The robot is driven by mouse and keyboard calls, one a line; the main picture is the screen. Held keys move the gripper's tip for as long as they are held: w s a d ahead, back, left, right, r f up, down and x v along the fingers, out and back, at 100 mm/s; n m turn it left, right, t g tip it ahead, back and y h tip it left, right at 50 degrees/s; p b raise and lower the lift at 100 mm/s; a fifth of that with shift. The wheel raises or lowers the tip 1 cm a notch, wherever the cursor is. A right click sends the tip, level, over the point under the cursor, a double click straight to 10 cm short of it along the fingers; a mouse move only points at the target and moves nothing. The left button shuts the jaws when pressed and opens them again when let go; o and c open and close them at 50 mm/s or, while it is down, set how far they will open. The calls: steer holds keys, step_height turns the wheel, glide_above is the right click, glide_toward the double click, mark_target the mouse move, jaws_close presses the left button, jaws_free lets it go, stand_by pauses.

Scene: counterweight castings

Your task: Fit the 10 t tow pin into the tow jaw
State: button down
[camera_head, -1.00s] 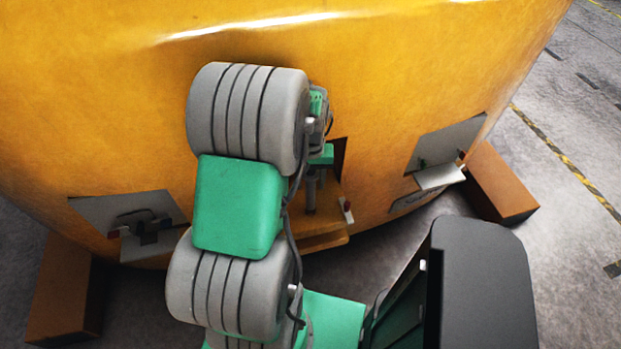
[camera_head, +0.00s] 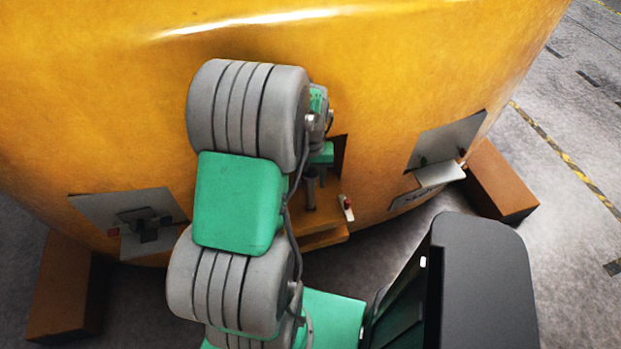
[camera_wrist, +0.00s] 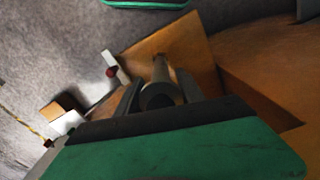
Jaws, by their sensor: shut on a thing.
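The tow pin (camera_head: 310,192) is a dark grey upright cylinder at the tow jaw, partly hidden by my arm. In the wrist view the pin (camera_wrist: 160,82) stands between my two dark fingers. My gripper (camera_wrist: 155,98) is shut on it; in the head view only a green part of the gripper (camera_head: 321,153) shows beside my wrist. The tow jaw (camera_head: 322,238) is an orange ledge with a dark opening at the foot of the yellow casting. Its orange plate (camera_wrist: 190,50) lies beyond the pin in the wrist view. I cannot tell how deep the pin sits.
The large yellow casting (camera_head: 400,70) fills the back. Grey plates flank the jaw at left (camera_head: 95,208) and right (camera_head: 445,140). A small white piece with a red end (camera_head: 347,208) is right of the pin. Brown blocks stand at left (camera_head: 65,290) and right (camera_head: 500,180). Open floor lies right.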

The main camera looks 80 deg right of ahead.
mark_target(310, 190)
steer(key=shift+d+f+b, duration=0.1)
steer(key=shift+f+b, duration=4.25)
steer(key=shift+f, duration=2)
steer(key=c, duration=1.1)
jaws_free()
steer(key=o, duration=0.5)
steer(key=shift+c, duration=0.2)
steer(key=shift+f, duration=0.15)
step_height(310, 190, up, 8)
